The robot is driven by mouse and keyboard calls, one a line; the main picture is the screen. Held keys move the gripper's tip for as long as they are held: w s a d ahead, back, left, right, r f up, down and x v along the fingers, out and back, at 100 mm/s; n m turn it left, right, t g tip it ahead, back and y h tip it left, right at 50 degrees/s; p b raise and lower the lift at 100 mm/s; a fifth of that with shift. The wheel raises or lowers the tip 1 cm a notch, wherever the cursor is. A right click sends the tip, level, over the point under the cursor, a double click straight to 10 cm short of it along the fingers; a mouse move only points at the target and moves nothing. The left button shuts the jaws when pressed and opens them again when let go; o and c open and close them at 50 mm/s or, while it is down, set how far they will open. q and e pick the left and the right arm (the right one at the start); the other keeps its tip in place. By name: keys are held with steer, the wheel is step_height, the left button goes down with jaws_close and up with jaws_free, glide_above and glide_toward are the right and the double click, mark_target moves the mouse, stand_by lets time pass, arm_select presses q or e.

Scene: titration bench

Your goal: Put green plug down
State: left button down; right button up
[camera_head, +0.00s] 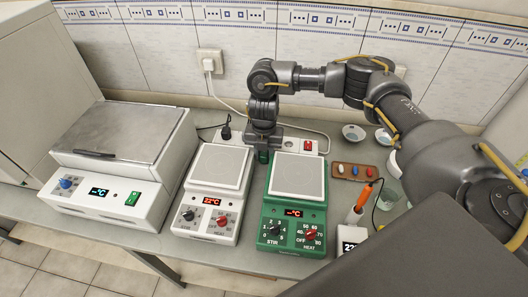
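My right gripper (264,145) points down at the power strip behind the hotplates. A small dark green plug (263,157) shows at its fingertips, and the fingers look closed around it. The fingers hide most of the plug. I cannot tell whether it touches the strip or hangs just above it. The white power strip (290,144) lies along the back of the bench, with a red switch (308,146) at its right end. My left gripper is not in view.
A black plug (226,131) stands at the strip's left. At right are a brown tray (346,178), an orange-handled probe (361,203), dishes (353,132) and a beaker (389,195).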

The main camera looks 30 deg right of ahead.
mark_target(264, 153)
steer(key=o, duration=0.4)
steer(key=shift+r, duration=0.1)
steer(key=shift+r, duration=0.25)
step_height(264, 153, up, 13)
steer(key=shift+f, duration=0.2)
stand_by(0.3)
